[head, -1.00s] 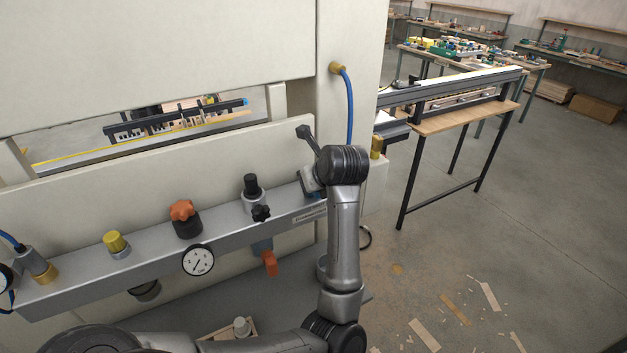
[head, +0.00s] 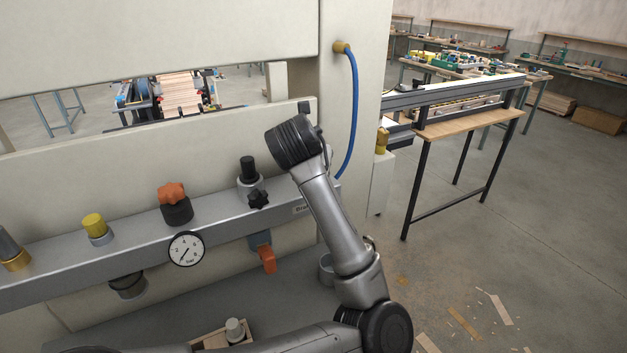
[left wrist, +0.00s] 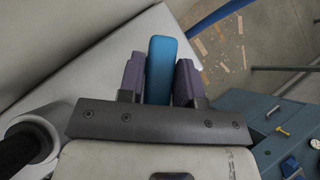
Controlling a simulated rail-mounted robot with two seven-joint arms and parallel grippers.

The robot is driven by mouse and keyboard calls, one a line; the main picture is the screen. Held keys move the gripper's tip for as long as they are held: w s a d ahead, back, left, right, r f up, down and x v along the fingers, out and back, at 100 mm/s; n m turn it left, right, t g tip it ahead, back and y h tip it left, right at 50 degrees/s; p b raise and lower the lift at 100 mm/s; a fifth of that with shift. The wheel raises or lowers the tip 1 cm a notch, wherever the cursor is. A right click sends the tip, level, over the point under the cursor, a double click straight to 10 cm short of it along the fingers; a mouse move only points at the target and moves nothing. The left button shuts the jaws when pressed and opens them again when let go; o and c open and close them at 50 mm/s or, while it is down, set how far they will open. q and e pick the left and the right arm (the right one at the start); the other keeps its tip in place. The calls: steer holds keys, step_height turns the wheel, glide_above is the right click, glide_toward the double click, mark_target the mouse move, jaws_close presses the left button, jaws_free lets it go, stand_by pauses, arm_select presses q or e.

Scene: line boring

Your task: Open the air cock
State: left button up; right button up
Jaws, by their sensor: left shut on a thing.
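In the left wrist view, my left gripper (left wrist: 160,80) is shut, with its two purple pads on either side of a flat, bright blue handle (left wrist: 161,70). The handle stands up between the pads. I take it for the air cock's handle; the cock's body is hidden. In the head view my left arm's wrist covers the right end of the grey rail (head: 218,228), hiding the gripper and the handle. My right gripper is not in view.
The rail carries a pressure gauge (head: 186,249), an orange knob (head: 173,192), a yellow button (head: 95,225) and a black-topped fitting (head: 248,170). An orange handle (head: 267,260) hangs below. A blue hose (head: 352,105) runs down close by the wrist. A wooden-topped table (head: 465,122) stands right.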

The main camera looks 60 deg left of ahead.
arm_select(q)
steer(key=m+t+h+b, duration=0.1)
steer(key=m, duration=0.1)
steer(key=m+h+b, duration=0.1)
steer(key=b, duration=0.1)
steer(key=shift+s+a+f+m+t+h, duration=0.1)
steer(key=shift+a+f+m+t+h, duration=0.1)
steer(key=shift+m+t+h, duration=0.15)
steer(key=m+t+h+b, duration=0.1)
steer(key=m+h+b, duration=0.1)
steer(key=m, duration=0.1)
steer(key=shift+a, duration=0.1)
steer(key=shift+s+a+m+h+b, duration=0.1)
steer(key=shift+a+m+h+b, duration=0.1)
steer(key=shift+m+h+b, duration=1.05)
steer(key=shift+m, duration=0.4)
steer(key=o, duration=0.8)
steer(key=shift+r, duration=0.1)
steer(key=shift+o, duration=0.2)
steer(key=shift+r, duration=0.1)
